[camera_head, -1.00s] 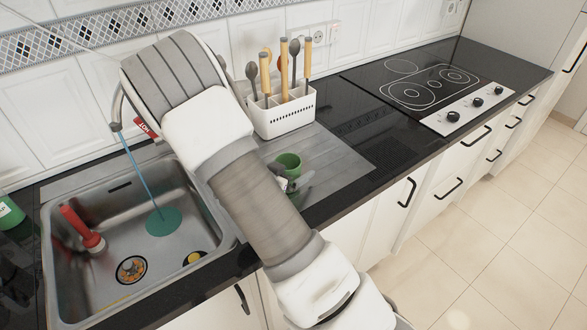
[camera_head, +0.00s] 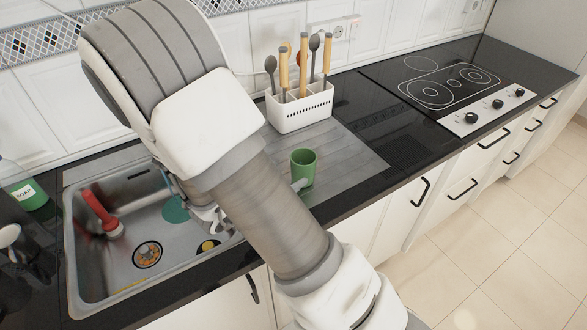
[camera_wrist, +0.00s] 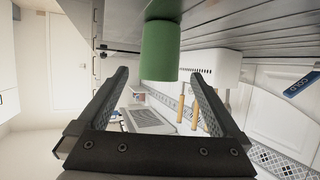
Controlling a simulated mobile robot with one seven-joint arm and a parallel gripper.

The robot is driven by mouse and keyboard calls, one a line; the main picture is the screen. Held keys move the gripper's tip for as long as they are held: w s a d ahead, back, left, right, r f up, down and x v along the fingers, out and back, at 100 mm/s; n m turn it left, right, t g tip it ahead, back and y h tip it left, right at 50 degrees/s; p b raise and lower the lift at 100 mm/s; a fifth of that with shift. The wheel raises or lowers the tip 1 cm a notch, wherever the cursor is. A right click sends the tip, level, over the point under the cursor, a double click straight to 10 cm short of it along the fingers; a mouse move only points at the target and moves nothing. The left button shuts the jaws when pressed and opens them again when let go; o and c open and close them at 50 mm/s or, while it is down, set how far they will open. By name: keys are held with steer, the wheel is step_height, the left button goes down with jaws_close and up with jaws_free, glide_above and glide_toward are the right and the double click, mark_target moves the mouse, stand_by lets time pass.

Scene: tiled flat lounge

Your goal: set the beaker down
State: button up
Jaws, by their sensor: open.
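The green beaker (camera_head: 303,168) stands upright on the grey ribbed drainboard (camera_head: 345,160), right of the sink. It also shows upside down in the wrist view (camera_wrist: 160,48), past my fingertips. My gripper (camera_wrist: 161,74) is open, its two dark fingers spread wide with nothing held between them. The beaker appears ahead of the fingers and clear of them. In the head view my arm covers much of the sink's right side and hides most of the gripper. A small pale part shows at the beaker's lower left; I cannot tell what it is.
A white utensil holder (camera_head: 300,112) stands behind the beaker. The sink (camera_head: 110,285) holds a red-handled brush (camera_head: 100,212) and a teal plunger-like tool (camera_head: 175,209). A soap bottle (camera_head: 27,194) is at the far left. The hob (camera_head: 450,85) lies right, with clear counter before it.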

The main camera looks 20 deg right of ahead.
steer(key=w+a+r+n+t+y, duration=0.2)
steer(key=w+a+r+y, duration=0.3)
steer(key=a+r+y, duration=0.15)
steer(key=s+a+r+n+y, duration=0.45)
steer(key=r+y, duration=0.25)
steer(key=r, duration=0.2)
steer(key=s+d+r+n+g+h, duration=0.1)
steer(key=s+d, duration=0.3)
steer(key=s, duration=0.6)
steer(key=s+d+r+n+g+h, duration=0.1)
steer(key=s+d+r+n, duration=0.3)
steer(key=s, duration=0.6)
steer(key=shift+g, duration=0.9)
steer(key=shift+s, duration=0.1)
steer(key=shift+r+p, duration=0.45)
